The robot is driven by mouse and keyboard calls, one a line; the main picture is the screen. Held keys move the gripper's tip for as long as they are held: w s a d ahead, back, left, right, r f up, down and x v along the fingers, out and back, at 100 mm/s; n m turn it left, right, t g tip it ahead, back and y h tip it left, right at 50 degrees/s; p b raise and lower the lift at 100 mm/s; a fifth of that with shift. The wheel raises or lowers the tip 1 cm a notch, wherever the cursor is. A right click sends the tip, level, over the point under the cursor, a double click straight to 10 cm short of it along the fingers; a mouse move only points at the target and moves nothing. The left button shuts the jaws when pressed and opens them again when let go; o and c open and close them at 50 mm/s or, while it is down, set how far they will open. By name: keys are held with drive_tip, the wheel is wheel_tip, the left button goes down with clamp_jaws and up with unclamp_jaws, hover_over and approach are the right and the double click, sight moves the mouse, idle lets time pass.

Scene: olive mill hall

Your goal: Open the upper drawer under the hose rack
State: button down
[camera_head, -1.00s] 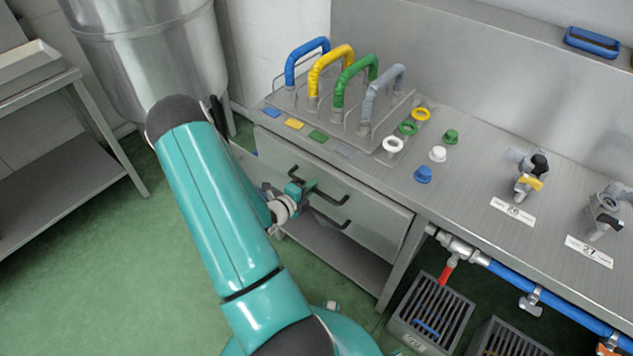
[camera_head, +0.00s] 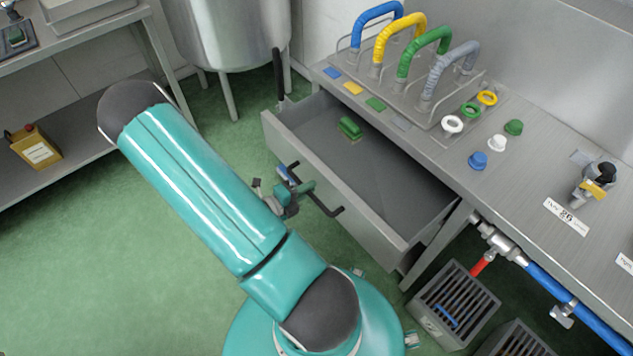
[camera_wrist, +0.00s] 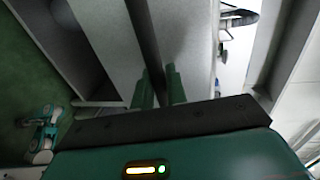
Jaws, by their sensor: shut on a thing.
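The upper drawer (camera_head: 376,233) under the hose rack (camera_head: 433,112) is pulled well out, and its grey interior is exposed. My gripper (camera_head: 297,192) is at the drawer's front, shut on its dark bar handle (camera_head: 329,209). In the wrist view, my gripper's green fingers (camera_wrist: 158,88) stand on either side of the dark handle bar (camera_wrist: 146,42). A small green item (camera_head: 350,128) lies inside the drawer near its back left. The rack carries blue, yellow, green and grey hoses. What lies below the drawer front is hidden.
The steel counter (camera_head: 538,165) holds coloured rings, caps and a valve (camera_head: 597,184). Dark slatted crates (camera_head: 455,305) stand on the floor at lower right. A steel tank (camera_head: 228,35) and a side table (camera_head: 75,45) are behind at left. Green floor is clear at left.

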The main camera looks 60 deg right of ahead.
drive_tip(key=shift+w+a, duration=0.1)
drive_tip(key=shift+a, duration=0.05)
drive_tip(key=c, duration=1.5)
unclamp_jaws()
drive_tip(key=v, duration=1.4)
drive_tip(key=shift+w, duration=0.1)
